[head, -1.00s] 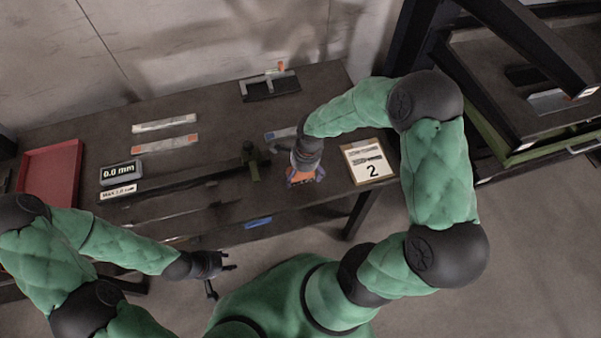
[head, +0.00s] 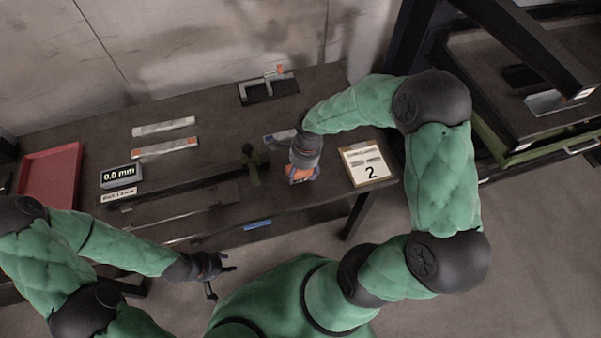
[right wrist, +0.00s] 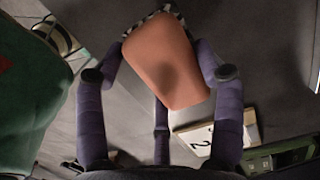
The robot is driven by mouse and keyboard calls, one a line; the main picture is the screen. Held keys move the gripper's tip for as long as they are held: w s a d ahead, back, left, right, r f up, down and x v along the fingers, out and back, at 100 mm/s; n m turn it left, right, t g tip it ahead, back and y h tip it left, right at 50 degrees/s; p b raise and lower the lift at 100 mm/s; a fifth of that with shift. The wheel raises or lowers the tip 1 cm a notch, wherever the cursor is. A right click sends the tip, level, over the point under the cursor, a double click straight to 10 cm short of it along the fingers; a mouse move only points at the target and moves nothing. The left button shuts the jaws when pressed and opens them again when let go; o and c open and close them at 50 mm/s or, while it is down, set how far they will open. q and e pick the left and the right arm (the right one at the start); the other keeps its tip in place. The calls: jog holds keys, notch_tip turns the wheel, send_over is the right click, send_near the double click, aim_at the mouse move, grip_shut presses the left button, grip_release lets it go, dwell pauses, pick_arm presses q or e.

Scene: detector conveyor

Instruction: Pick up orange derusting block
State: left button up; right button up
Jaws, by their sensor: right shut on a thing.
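The orange derusting block (right wrist: 165,62) fills the upper middle of the right wrist view. It has a black-and-white patterned edge at its far end. My right gripper (head: 303,176) is shut on the block, with purple fingers on both sides of it and another finger below in the right wrist view. In the head view, the gripper hangs near the table's front right, and only a little orange shows between its fingers. I cannot tell whether the block touches the table. My left gripper (head: 222,276) is open and empty in front of the table.
A clipboard marked 2 (head: 365,164) lies right of my right gripper. A long dark rail with an upright part (head: 251,165) lies to the left. A red tray (head: 50,175), a 0.0 mm display (head: 121,175) and a caliper-like tool (head: 268,86) are also on the table.

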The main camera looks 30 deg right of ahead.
jog(key=s+r+p, duration=0.1)
jog(key=s+r, duration=0.4)
jog(key=r, duration=0.2)
jog(key=shift+s+p, duration=0.2)
jog(key=shift+p, duration=0.2)
jog(key=s+r, duration=0.1)
jog(key=s, duration=0.2)
jog(key=s+r+p, duration=0.1)
jog(key=s, duration=0.1)
jog(key=s+r, duration=0.1)
jog(key=s, duration=0.2)
jog(key=shift+s+d+r, duration=0.1)
jog(key=shift+s+d, duration=0.1)
jog(key=shift+s, duration=0.15)
